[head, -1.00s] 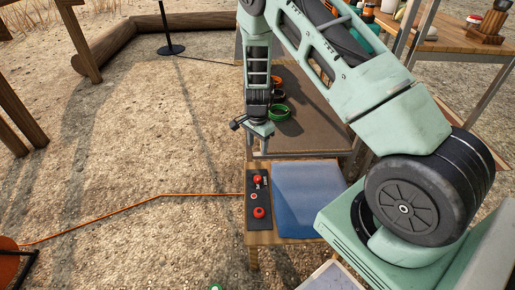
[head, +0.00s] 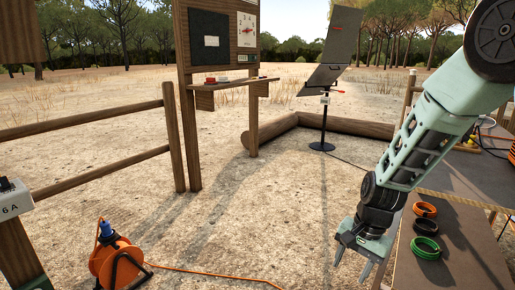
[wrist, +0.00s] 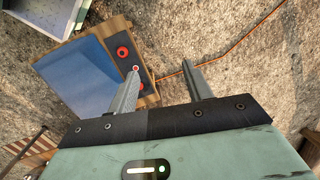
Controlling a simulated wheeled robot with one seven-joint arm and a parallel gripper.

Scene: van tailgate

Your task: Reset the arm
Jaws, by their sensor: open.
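My gripper (head: 356,272) hangs at the end of my arm at the lower right of the head view, pointing down. Its two fingers are spread with nothing between them. In the wrist view my gripper (wrist: 161,68) also shows open and empty, with bare ground and an orange cable beyond the fingers. A black control box (wrist: 128,62) with red buttons lies beyond the left finger, which hides part of it. No contact between the fingers and the box shows.
Orange, black and green rings (head: 425,247) lie on a brown surface (head: 465,235) right of my gripper. A blue pad (wrist: 80,75) lies beside the control box. An orange cable reel (head: 117,262) stands at lower left. A wooden board post (head: 182,130) stands behind. Open ground lies between.

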